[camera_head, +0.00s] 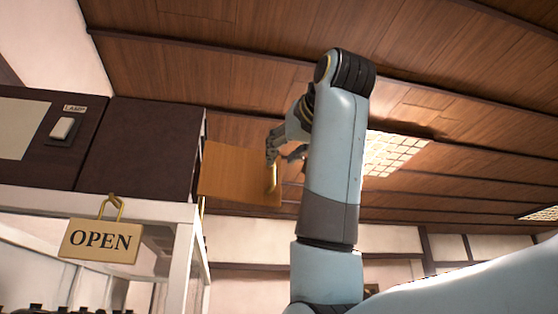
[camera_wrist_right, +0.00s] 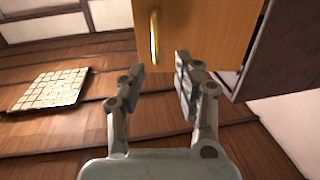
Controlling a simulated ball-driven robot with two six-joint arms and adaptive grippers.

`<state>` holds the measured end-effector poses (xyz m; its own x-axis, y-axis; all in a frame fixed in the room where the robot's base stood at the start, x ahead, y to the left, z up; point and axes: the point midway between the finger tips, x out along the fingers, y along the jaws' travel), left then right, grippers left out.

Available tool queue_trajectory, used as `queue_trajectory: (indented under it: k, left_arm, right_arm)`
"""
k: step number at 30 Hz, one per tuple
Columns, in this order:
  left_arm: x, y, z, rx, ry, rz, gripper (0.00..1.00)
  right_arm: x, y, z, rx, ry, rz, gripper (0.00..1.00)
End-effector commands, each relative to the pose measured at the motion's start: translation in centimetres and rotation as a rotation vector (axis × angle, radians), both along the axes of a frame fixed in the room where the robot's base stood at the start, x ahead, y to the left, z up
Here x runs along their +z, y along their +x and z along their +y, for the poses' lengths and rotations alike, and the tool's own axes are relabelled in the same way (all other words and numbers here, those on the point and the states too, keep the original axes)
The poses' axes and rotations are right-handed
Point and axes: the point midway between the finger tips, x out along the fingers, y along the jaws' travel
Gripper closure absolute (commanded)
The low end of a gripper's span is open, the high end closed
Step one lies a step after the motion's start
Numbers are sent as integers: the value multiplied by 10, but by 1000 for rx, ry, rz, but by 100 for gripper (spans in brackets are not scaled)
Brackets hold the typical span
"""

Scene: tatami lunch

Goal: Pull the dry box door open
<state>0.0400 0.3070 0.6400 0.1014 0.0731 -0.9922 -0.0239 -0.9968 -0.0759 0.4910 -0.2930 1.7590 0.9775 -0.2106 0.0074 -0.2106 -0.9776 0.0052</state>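The dry box (camera_head: 140,150) is a dark cabinet on a white shelf at the left of the head view. Its orange wooden door (camera_head: 232,172) sticks out from its right side, and the wrist view shows the door (camera_wrist_right: 205,30) with a gap beside the dark box wall. The door has a gold bar handle (camera_head: 271,178), which also shows in the wrist view (camera_wrist_right: 154,38). My right gripper (camera_head: 281,156) is at the handle; in the wrist view my right gripper (camera_wrist_right: 158,72) has its fingers apart, with the handle just beyond the gap. Contact cannot be told. My left gripper is out of view.
A white shelf frame (camera_head: 183,262) stands below the box, with an OPEN sign (camera_head: 101,241) hanging from it. A dark panel with a labelled lamp switch (camera_head: 62,128) is at the far left. Free space lies right of the door, below the wooden ceiling (camera_head: 460,90).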

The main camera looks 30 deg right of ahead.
Motion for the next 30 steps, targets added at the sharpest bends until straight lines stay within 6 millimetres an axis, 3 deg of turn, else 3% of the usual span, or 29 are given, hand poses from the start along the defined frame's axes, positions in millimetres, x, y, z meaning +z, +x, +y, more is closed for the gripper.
queue_trajectory:
  k: [7,13,15,21,26,30]
  left_arm:
    - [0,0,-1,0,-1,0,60]
    - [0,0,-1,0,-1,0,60]
    - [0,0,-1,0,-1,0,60]
    - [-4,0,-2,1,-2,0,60]
    - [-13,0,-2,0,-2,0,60]
    - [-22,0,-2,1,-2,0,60]
  right_arm:
    - [0,-1,0,-1,0,0,68]
    - [1,-1,2,9,122,-29,94]
    - [2,2,10,51,260,-60,100]
    - [7,8,26,220,806,-112,100]
    - [5,4,14,301,1252,-81,100]
    - [1,-11,-12,305,1563,-29,100]
